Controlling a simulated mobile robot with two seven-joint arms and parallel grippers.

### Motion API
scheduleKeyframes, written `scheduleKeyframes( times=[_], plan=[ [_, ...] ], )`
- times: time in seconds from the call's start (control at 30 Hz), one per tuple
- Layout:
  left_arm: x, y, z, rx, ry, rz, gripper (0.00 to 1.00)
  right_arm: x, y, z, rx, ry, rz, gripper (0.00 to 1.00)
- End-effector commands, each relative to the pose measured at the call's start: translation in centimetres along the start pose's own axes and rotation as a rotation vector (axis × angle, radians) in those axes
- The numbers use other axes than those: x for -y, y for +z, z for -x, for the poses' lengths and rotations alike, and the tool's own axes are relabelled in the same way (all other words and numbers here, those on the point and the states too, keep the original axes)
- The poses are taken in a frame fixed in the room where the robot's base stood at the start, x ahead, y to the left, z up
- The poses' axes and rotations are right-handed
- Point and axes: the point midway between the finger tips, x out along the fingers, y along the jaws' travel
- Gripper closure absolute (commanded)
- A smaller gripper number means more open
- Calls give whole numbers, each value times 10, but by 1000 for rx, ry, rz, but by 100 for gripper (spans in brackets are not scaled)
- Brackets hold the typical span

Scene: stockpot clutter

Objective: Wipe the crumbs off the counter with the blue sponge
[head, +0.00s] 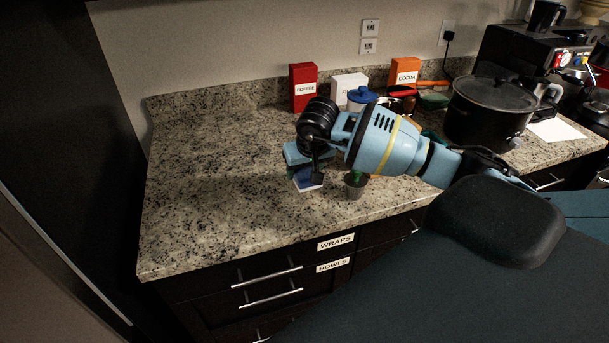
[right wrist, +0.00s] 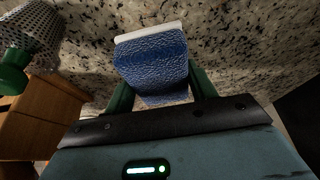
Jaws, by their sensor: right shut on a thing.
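My right gripper (head: 306,172) is over the front middle of the counter (head: 220,170) and shut on the blue sponge (head: 308,184). In the right wrist view the sponge (right wrist: 150,68) sits between the two green fingers of the gripper (right wrist: 160,88), with a white layer along its far edge. The sponge is at or just above the granite; I cannot tell if it touches. Crumbs cannot be told apart from the dark speckles of the stone. My left gripper is not in view.
Coffee (head: 303,88) and cocoa (head: 404,72) boxes stand at the back. A black stockpot (head: 488,112) is at right. The counter's left is clear.

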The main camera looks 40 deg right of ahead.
Motion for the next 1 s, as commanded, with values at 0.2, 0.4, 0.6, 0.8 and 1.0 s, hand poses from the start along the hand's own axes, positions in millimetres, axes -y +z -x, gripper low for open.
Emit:
scheduleKeyframes(
  times=[0.2,0.4,0.6,0.8,1.0],
  plan=[
    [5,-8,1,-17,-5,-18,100,-4,-5,22,-4,2,-9,63],
    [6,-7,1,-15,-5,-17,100,-8,-9,36,-1,7,-14,63],
    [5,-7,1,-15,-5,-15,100,-10,-10,43,1,8,-17,63],
    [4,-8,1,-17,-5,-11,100,-10,-10,43,1,8,-17,63],
    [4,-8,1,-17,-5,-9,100,-10,-10,43,1,8,-17,63]
  ],
)
